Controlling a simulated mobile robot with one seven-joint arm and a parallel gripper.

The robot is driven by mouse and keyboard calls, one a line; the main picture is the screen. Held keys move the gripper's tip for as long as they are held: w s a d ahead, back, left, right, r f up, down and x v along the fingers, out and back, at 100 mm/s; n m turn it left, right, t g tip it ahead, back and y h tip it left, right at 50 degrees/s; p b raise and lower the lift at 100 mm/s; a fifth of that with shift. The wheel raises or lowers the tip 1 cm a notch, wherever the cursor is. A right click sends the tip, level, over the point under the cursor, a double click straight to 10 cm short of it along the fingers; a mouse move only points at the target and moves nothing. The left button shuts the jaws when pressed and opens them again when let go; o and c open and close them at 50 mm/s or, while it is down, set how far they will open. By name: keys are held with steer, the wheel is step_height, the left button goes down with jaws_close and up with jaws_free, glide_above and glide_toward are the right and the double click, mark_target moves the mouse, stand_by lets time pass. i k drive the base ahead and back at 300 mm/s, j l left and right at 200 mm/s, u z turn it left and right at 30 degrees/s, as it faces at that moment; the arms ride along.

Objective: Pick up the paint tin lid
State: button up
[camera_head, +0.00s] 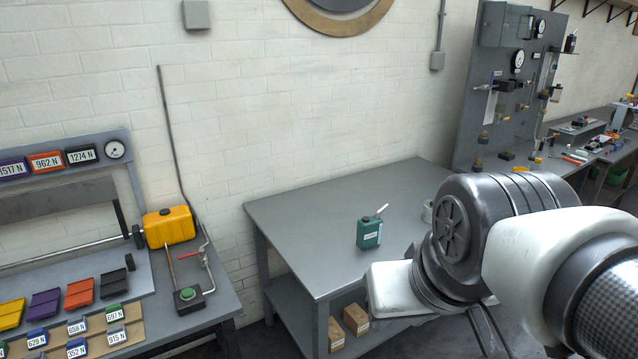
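I cannot make out a paint tin lid for certain in the head view. A pale rounded object (427,211) on the middle grey bench is partly hidden behind my arm, and I cannot tell what it is. A teal can (369,232) with a white spout stands upright on the same bench. My arm fills the lower right and covers the bench's right part. I cannot make out my gripper's fingers or anything held in them.
The middle bench (290,225) has a clear left half, with cardboard boxes (355,319) on its lower shelf. The left bench holds a yellow tank (169,227), a lever device (188,297) and several coloured blocks. A grey tool panel (500,100) stands at the back right.

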mark_target(429, 203)
steer(key=i+l+u, duration=0.4)
steer(key=l, duration=0.25)
steer(key=i+l+u, duration=0.2)
steer(key=l, duration=0.15)
steer(key=i+l+u, duration=0.1)
steer(key=l, duration=0.45)
steer(key=i+l+u, duration=0.1)
steer(key=l, duration=0.4)
steer(key=i+l, duration=0.15)
steer(key=l, duration=0.3)
steer(key=i+l, duration=0.1)
steer(key=l, duration=0.35)
steer(key=i+l, duration=0.15)
steer(key=l, duration=0.3)
steer(key=i+l, duration=0.1)
steer(key=l, duration=0.35)
steer(key=i+l, duration=0.15)
steer(key=l, duration=0.3)
steer(key=u, duration=0.05)
